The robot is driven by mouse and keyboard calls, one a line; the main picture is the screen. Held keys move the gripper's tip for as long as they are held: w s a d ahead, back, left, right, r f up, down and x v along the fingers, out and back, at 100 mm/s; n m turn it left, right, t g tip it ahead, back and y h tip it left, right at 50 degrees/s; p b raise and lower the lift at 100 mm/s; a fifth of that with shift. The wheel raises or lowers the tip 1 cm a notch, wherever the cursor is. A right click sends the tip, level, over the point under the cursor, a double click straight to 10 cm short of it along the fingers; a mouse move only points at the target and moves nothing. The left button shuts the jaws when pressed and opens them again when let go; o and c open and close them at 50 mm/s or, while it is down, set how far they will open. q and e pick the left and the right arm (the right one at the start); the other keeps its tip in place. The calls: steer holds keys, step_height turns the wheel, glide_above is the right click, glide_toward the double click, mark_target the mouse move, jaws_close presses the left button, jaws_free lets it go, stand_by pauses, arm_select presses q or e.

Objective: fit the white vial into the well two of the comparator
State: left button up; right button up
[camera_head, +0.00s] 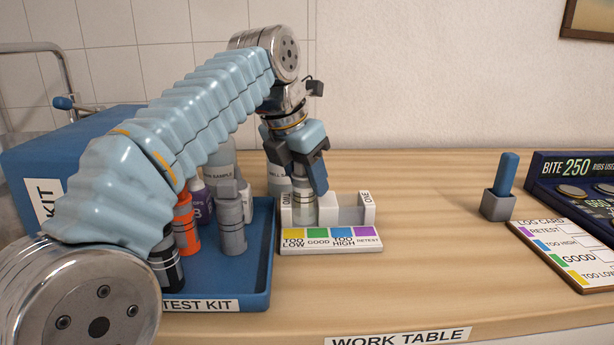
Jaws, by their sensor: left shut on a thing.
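The comparator (330,241) is a white block with a coloured strip marked TOO LOW, GOOD, TOO HIGH and RETEST. White posts stand at its left, middle and right, with a gap between each pair. My left gripper (312,182) points down over the left gap and is shut on a slim vial (303,208), mostly covered by the fingers. The vial looks upright and greyish, with its lower part in line with the left gap. I cannot tell whether it is seated there or behind it. The right gap looks empty. My right gripper is not in view.
The blue test kit tray (262,262) at left holds a grey bottle (231,225), an orange bottle (186,225), a purple one and a dark one. Sample containers stand behind. At right are a blue-handled object in a holder (497,205) and a log card (565,255). The table between is clear.

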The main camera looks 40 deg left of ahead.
arm_select(q)
steer(key=o, duration=1.2)
steer(key=shift+c, duration=0.2)
steer(key=p+v, duration=0.4)
steer(key=v, duration=0.8)
steer(key=shift+r, duration=0.1)
